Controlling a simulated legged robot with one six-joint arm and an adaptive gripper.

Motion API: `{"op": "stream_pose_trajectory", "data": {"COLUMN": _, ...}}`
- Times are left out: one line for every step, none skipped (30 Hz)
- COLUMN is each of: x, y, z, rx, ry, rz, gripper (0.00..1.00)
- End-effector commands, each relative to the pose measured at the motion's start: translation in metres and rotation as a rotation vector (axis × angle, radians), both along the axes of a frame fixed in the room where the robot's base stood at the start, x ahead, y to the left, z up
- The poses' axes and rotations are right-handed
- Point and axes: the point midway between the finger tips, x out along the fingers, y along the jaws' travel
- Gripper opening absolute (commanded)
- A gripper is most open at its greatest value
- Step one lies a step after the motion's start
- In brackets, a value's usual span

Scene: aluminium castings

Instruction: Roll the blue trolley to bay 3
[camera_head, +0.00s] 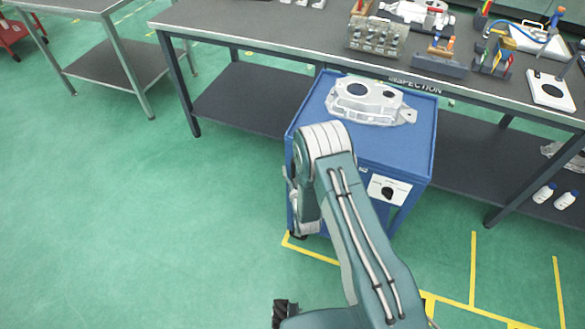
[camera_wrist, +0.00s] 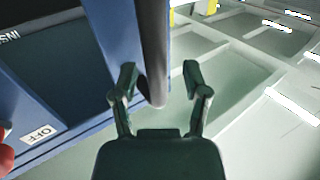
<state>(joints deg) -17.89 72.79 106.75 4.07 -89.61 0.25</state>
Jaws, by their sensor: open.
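The blue trolley (camera_head: 400,150) stands at the front of the inspection bench, with a pale aluminium casting (camera_head: 370,102) on its top. My arm covers part of its near side. In the wrist view, the blue trolley side (camera_wrist: 120,35) is at the left, and a dark grey handle bar (camera_wrist: 153,45) runs down beside it. My gripper (camera_wrist: 160,75) is open, one finger on each side of the bar, not closed on it. Whether a finger touches the bar is unclear. The fingertips are hidden in the head view. No bay number is readable.
The long bench (camera_head: 260,35) holds fixtures and tools behind the trolley. Yellow floor lines (camera_head: 473,265) mark areas at the lower right. The green floor (camera_head: 150,220) at the left is clear. Another table (camera_head: 105,60) stands at upper left. White bottles (camera_head: 565,200) stand on the lower shelf.

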Motion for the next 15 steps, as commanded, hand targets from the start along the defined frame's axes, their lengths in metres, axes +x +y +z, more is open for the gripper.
{"op": "stream_pose_trajectory", "data": {"x": 0.0036, "y": 0.0002, "z": 0.0002, "rx": 0.000, "ry": -0.001, "rz": -0.001, "gripper": 0.59}}
{"op": "stream_pose_trajectory", "data": {"x": 0.0049, "y": 0.0003, "z": 0.0002, "rx": 0.000, "ry": 0.000, "rz": -0.001, "gripper": 0.59}}
{"op": "stream_pose_trajectory", "data": {"x": 0.0060, "y": 0.0004, "z": 0.0002, "rx": 0.001, "ry": 0.000, "rz": 0.000, "gripper": 0.59}}
{"op": "stream_pose_trajectory", "data": {"x": 0.0065, "y": 0.0005, "z": 0.0002, "rx": 0.001, "ry": 0.000, "rz": 0.000, "gripper": 0.59}}
{"op": "stream_pose_trajectory", "data": {"x": 0.0069, "y": 0.0006, "z": 0.0002, "rx": 0.001, "ry": 0.000, "rz": 0.000, "gripper": 0.59}}
{"op": "stream_pose_trajectory", "data": {"x": 0.0070, "y": 0.0006, "z": 0.0002, "rx": 0.000, "ry": 0.000, "rz": 0.000, "gripper": 0.59}}
{"op": "stream_pose_trajectory", "data": {"x": 0.0069, "y": 0.0007, "z": 0.0001, "rx": 0.000, "ry": 0.001, "rz": 0.000, "gripper": 0.59}}
{"op": "stream_pose_trajectory", "data": {"x": 0.0068, "y": 0.0008, "z": 0.0001, "rx": 0.000, "ry": 0.001, "rz": 0.000, "gripper": 0.59}}
{"op": "stream_pose_trajectory", "data": {"x": 0.0068, "y": 0.0009, "z": 0.0001, "rx": 0.000, "ry": 0.001, "rz": 0.000, "gripper": 0.59}}
{"op": "stream_pose_trajectory", "data": {"x": 0.0067, "y": 0.0011, "z": 0.0000, "rx": 0.000, "ry": 0.001, "rz": 0.000, "gripper": 0.59}}
{"op": "stream_pose_trajectory", "data": {"x": 0.0067, "y": 0.0012, "z": 0.0000, "rx": 0.000, "ry": 0.001, "rz": 0.000, "gripper": 0.55}}
{"op": "stream_pose_trajectory", "data": {"x": 0.0067, "y": 0.0014, "z": 0.0000, "rx": -0.001, "ry": 0.001, "rz": 0.000, "gripper": 0.37}}
{"op": "stream_pose_trajectory", "data": {"x": 0.0066, "y": 0.0015, "z": -0.0001, "rx": -0.001, "ry": 0.001, "rz": 0.000, "gripper": 0.24}}
{"op": "stream_pose_trajectory", "data": {"x": 0.0066, "y": 0.0016, "z": -0.0001, "rx": -0.001, "ry": 0.001, "rz": 0.000, "gripper": 0.10}}
{"op": "stream_pose_trajectory", "data": {"x": 0.0067, "y": 0.0017, "z": -0.0001, "rx": -0.001, "ry": 0.001, "rz": 0.000, "gripper": 0.00}}
